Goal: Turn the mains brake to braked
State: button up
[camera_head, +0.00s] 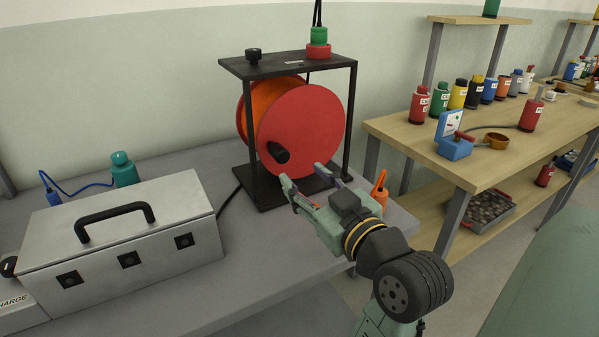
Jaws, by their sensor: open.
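A cable reel with a red disc (305,125) and an orange disc behind it hangs in a black frame (352,105) on the grey bench. A black knob (253,54) stands on the left of the frame's top plate; it may be the mains brake, but I cannot read its setting. A small pale label (293,62) sits on the plate, too small to read. A black crank handle (279,152) sticks out from the red disc. My gripper (303,176) is open and empty, low in front of the reel, below the handle and well below the knob.
A green-and-red plug (318,43) with black cables stands on the plate's right. A metal case (120,240) with a black handle and a teal bottle (123,168) are at left. An orange object (379,190) stands right of my gripper. A wooden shelf bench (480,150) holds several bottles.

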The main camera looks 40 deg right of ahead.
aim_at(253, 55)
jog(key=z, duration=1.25)
jog(key=k+j, duration=0.2)
jog(key=k, duration=0.3)
